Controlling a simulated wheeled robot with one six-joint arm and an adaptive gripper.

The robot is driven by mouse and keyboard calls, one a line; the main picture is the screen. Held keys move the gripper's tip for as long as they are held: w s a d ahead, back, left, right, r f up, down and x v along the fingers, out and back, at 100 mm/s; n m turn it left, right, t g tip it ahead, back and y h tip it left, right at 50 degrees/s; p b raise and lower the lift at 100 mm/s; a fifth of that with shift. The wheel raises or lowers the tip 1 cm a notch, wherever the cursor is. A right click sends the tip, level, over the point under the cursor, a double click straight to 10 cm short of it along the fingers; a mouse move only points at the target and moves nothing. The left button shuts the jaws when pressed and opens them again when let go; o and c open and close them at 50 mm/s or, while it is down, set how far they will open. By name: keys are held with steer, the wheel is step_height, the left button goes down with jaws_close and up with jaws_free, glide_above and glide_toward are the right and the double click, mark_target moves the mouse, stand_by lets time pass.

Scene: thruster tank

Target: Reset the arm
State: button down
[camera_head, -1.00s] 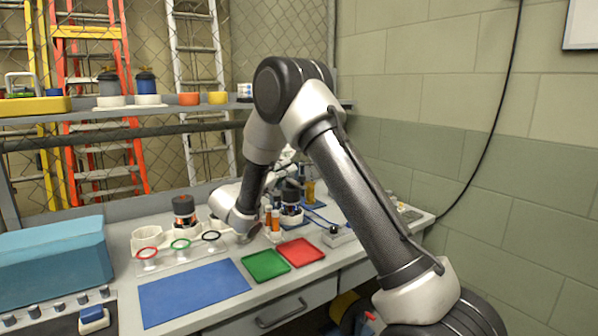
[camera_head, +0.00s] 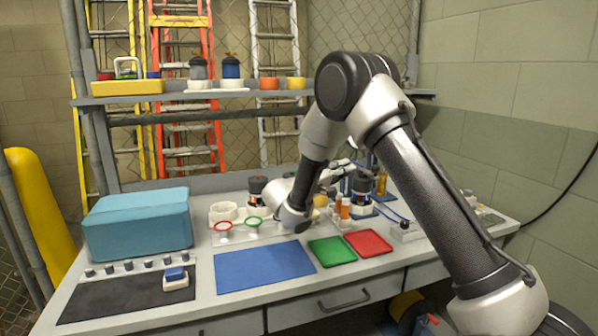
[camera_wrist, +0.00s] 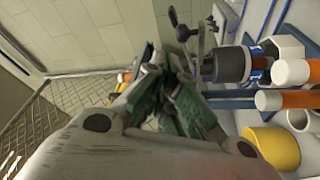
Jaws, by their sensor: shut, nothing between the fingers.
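My gripper (camera_wrist: 178,75) shows in the wrist view with its dark green and grey fingers together and nothing between them. In the head view my arm bends over the bench and its wrist is low above the back of the bench; the gripper is mostly hidden there. A black and metal thruster unit (camera_wrist: 228,64) is close to the right of the fingers in the wrist view. I cannot tell whether they touch. Orange-and-white bottles (camera_wrist: 296,72) and a yellow cup (camera_wrist: 272,150) lie further right in that view.
The bench holds a blue mat (camera_head: 262,268), a green tray (camera_head: 332,251), a red tray (camera_head: 368,243) and a teal tank (camera_head: 138,225). A shelf (camera_head: 215,94) with more thrusters and cups runs behind. A block wall (camera_head: 520,150) stands on the right.

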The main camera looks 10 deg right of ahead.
steer(key=s+d+f+n+g+y, duration=0.2)
steer(key=s+d+f+n+g, duration=0.25)
steer(key=s+f, duration=0.25)
steer(key=s+d+g+y, duration=0.4)
steer(key=s+d+g, duration=0.15)
steer(key=s, duration=0.55)
steer(key=s+r+m+t+y, duration=0.2)
steer(key=s+r+y, duration=0.3)
steer(key=s, duration=0.7)
steer(key=s+r+m+t+y, duration=0.2)
steer(key=s+r+y, duration=0.4)
steer(key=s, duration=0.6)
steer(key=shift+s+m+t+y, duration=0.2)
steer(key=shift+m+t+y, duration=0.2)
steer(key=shift+t, duration=0.5)
